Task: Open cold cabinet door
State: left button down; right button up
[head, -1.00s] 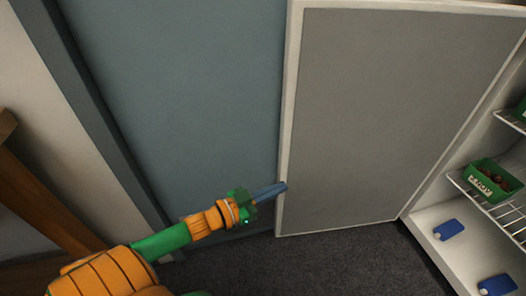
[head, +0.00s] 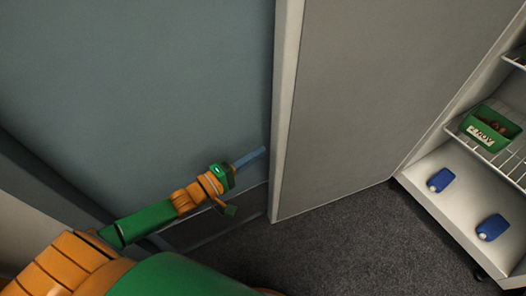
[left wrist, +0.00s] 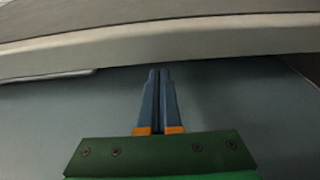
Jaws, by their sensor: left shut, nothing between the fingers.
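The cold cabinet door (head: 370,100) is a grey panel with a pale edge and stands swung open, with the cabinet interior (head: 440,215) showing to its right. My left gripper (head: 262,151) is shut and empty, just left of the door's free edge in the head view. In the left wrist view its blue fingers (left wrist: 160,75) lie together, pointing at the pale door edge (left wrist: 160,40). I cannot tell whether the tips touch the door. My right gripper is not in view.
Two blue tags (head: 440,180) lie on the cabinet floor. A blue-grey wall panel (head: 140,80) stands behind the gripper. Dark carpet (head: 340,245) below is clear.

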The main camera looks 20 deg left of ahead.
pick_arm(q)
jog(key=x, duration=0.2)
jog(key=shift+w+d, duration=0.15)
jog(key=shift+w, duration=0.1)
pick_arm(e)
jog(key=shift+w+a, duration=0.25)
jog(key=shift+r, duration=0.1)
